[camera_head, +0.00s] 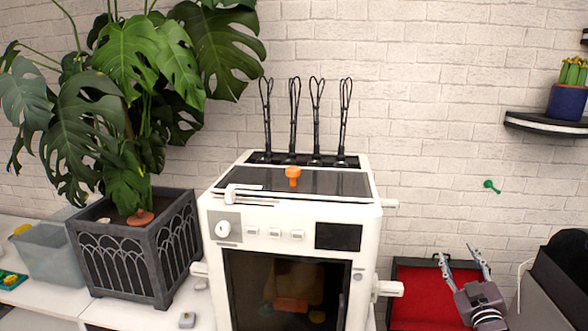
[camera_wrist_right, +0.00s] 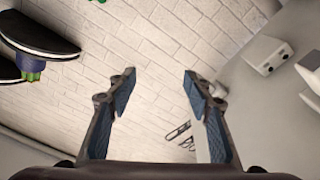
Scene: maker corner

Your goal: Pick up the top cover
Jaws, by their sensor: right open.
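The top cover (camera_head: 330,183) is a dark panel with an orange knob (camera_head: 293,176) on top of a white machine (camera_head: 290,213). It lies on the machine, in front of several black looped rods. My right gripper (camera_head: 456,251) is open and empty, to the right of the machine and apart from the cover. In the right wrist view the fingers (camera_wrist_right: 159,76) are spread, with the brick wall behind them. The cover cannot be made out in that view. My left gripper is not in view.
A large plant in a dark planter (camera_head: 140,250) stands left of the machine. A red-lined tray (camera_head: 415,295) lies near my right gripper. A dark bin (camera_head: 560,285) is at the far right. A wall shelf (camera_head: 545,124) holds a cactus (camera_head: 568,100). Air above the machine's right side is free.

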